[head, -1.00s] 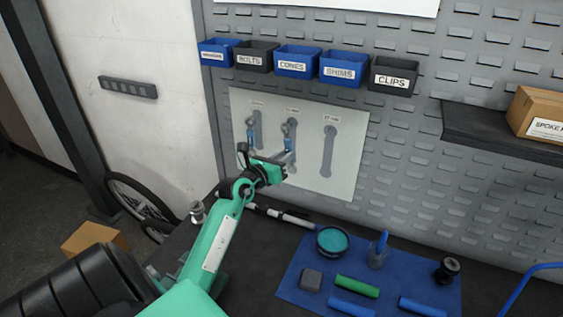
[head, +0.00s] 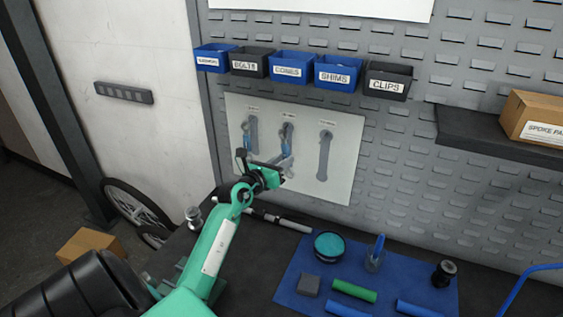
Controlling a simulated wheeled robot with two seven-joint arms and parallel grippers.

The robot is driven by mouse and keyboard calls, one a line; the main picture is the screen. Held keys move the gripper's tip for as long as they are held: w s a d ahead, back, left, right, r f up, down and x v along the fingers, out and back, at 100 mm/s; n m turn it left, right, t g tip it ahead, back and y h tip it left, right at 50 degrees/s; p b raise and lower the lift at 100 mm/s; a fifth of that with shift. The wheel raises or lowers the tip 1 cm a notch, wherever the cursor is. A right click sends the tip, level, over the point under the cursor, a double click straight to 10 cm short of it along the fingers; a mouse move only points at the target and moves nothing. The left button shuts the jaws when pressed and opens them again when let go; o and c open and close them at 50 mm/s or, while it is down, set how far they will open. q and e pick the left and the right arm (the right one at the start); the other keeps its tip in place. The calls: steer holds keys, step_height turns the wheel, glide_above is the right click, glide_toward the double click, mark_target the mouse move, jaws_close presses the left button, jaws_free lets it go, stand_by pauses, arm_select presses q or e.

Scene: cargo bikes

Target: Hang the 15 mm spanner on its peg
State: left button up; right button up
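The pale tool board (head: 343,180) hangs on the grey wall with three grey spanner outlines. A blue-handled spanner (head: 286,142) stands nearly upright in front of the middle outline, its head up near the outline's top. My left gripper (head: 282,172) is at its lower end and appears shut on it; the fingertips are small and partly hidden. I cannot tell whether the spanner's head touches a peg. Another blue-handled spanner (head: 247,137) hangs at the left outline. The right outline (head: 325,157) is bare. The labels are too small to read. My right gripper is out of view.
Several bins, including the CLIPS bin (head: 388,82), line the wall above the board. The dark bench holds a blue mat (head: 292,283) with a teal-topped tin (head: 329,245) and a clear cup (head: 375,257). A shelf (head: 470,139) with a cardboard box (head: 535,118) is at right.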

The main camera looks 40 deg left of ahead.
arm_select(q)
steer(key=o, duration=0.4)
steer(key=shift+c, duration=0.2)
